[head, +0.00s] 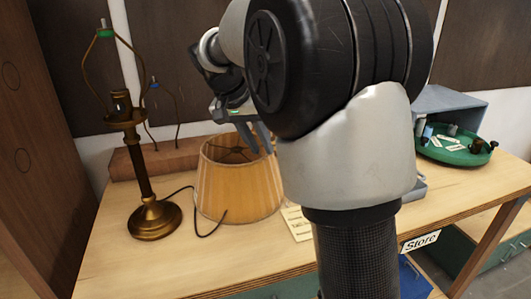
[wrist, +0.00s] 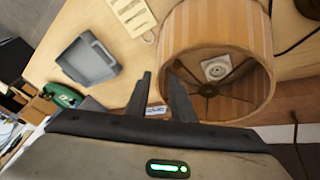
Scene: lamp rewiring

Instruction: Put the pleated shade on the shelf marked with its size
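The pleated shade (head: 238,190), tan and upright, stands on the workbench (head: 140,265) beside the brass lamp. In the wrist view the shade (wrist: 185,35) shows its open top, with dark spokes and a white label with a round mark inside. My gripper (head: 256,138) is at the shade's upper rim, partly hidden by my arm in the head view. In the wrist view my gripper (wrist: 160,82) has its two fingers apart, near the rim, with one overlapping the shade. I cannot tell whether they touch it. No size-marked shelf can be made out.
The brass lamp (head: 146,175) stands left of the shade, its dark cord trailing to the shade's base. A printed card (head: 298,224) lies right of the shade. A green round tray (head: 460,155) with small parts is at right.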

